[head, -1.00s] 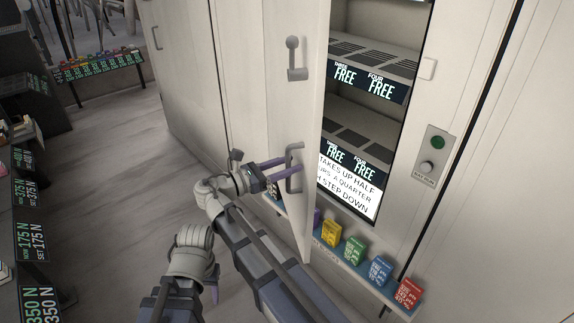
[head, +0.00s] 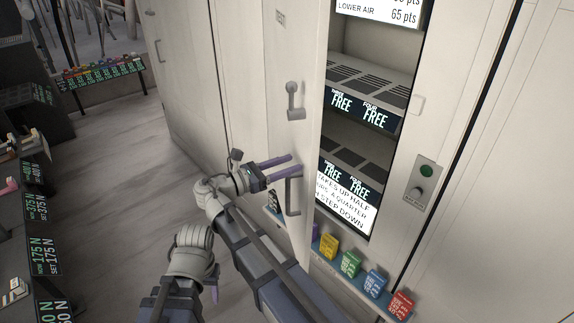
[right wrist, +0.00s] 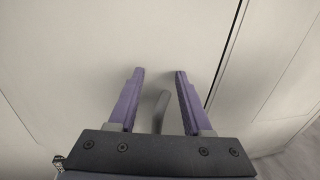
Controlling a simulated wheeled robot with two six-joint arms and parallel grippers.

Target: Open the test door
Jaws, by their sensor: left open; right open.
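The white door (head: 292,50) stands partly open, its free edge swung out from the cabinet, showing shelves (head: 370,80) inside. A grey bar handle (head: 292,198) is on its face, with a grey lever (head: 293,100) above. My right gripper (head: 291,165) is open in front of the door, its purple fingers at the handle's upper end. In the right wrist view a grey bar (right wrist: 161,108) shows between the open fingers (right wrist: 159,75); contact cannot be told. My left gripper (head: 213,285) is open, low at left and away from the door; its fingers are mostly hidden.
Small coloured boxes (head: 351,263) stand on a ledge below the cabinet, near the door's lower edge. A panel with a green button and knob (head: 424,182) is at right. Displays with number signs (head: 42,225) line the left. Grey floor (head: 120,160) is clear between.

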